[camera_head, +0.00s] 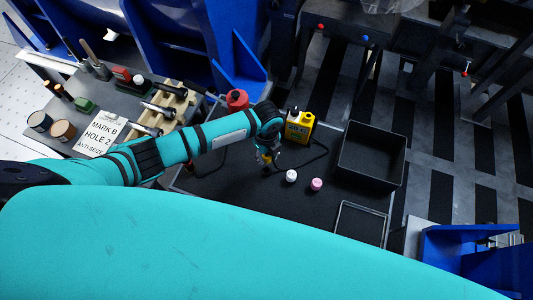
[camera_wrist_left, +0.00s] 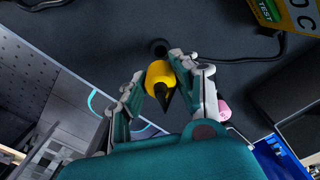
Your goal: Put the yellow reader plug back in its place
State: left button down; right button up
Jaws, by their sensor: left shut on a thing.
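The yellow reader plug (camera_wrist_left: 160,76) has a dark tapered end and sits between the fingers of my left gripper (camera_wrist_left: 163,88), which is shut on it. In the head view my left gripper (camera_head: 267,159) is small and partly hidden by its wrist, low over the dark table top. The yellow reader (camera_head: 299,127) stands just right of it, with a black cable looping over the table. A corner of the reader also shows at the top right of the wrist view (camera_wrist_left: 296,16). A dark round spot (camera_wrist_left: 158,47) lies just beyond the plug. My right gripper is not in view.
A white cap-like piece (camera_head: 291,175) and a pink one (camera_head: 316,184) lie right of the gripper. A black open bin (camera_head: 371,157) and a shallow tray (camera_head: 360,224) are farther right. A red object (camera_head: 237,99) is behind my arm. A tool bench (camera_head: 60,107) stands left.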

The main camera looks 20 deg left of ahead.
aim_at(267, 155)
pick_arm(q)
jog(key=shift+f+b, duration=1.65)
jog(key=shift+f, duration=0.85)
jog(key=shift+p, duration=0.55)
jog(key=shift+f+b, duration=1.2)
jog(key=shift+f, duration=0.4)
jog(key=c, duration=0.9)
grip_release()
jog(key=shift+r, duration=0.1)
notch_tip(267, 155, up, 12)
jog(key=shift+f, duration=0.1)
